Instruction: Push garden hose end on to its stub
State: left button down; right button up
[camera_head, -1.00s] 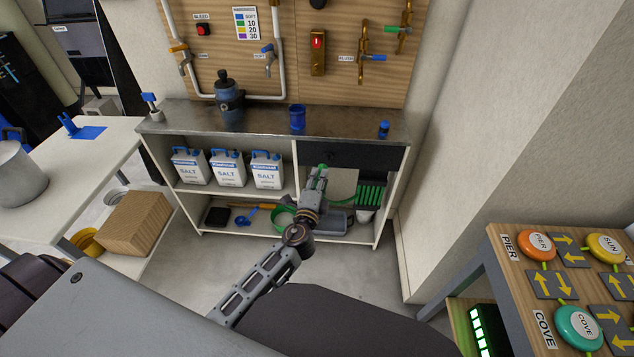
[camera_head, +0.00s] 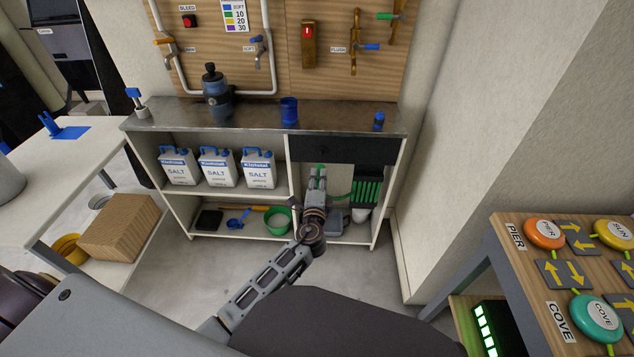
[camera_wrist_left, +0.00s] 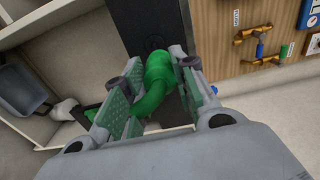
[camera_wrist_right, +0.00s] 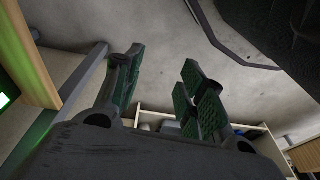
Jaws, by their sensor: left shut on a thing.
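My left gripper (camera_head: 318,174) is shut on the green garden hose end (camera_head: 320,166), in front of the cabinet's dark drawer. In the left wrist view, the hose end (camera_wrist_left: 160,68) sits between both pads of the left gripper (camera_wrist_left: 155,85), with its wider head past the fingertips and the hose bending down behind. A brass pipe (camera_head: 391,20) with a green handle is on the wooden board at upper right, above and apart from the hose end; I cannot tell which part is the stub. My right gripper (camera_wrist_right: 162,78) is open and empty in the right wrist view.
A blue cup (camera_head: 289,110) and a blue-grey canister (camera_head: 217,95) stand on the cabinet top (camera_head: 255,118). Salt jugs (camera_head: 217,167) fill the upper left shelf. A button table (camera_head: 510,262) stands at right. Floor between is clear.

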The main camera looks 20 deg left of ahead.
pick_arm(q)
jog(key=shift+w+d+f+y+b, duration=0.1)
jog(key=shift+w+f+y+b, duration=0.2)
jog(key=shift+w+f+b, duration=0.3)
pick_arm(e)
jog(key=shift+a+r, duration=0.2)
jog(key=shift+r, duration=0.75)
jog(key=shift+a+r, duration=0.15)
jog(key=shift+r, duration=0.75)
jog(key=shift+w+a, duration=0.1)
jog(key=shift+w, duration=0.05)
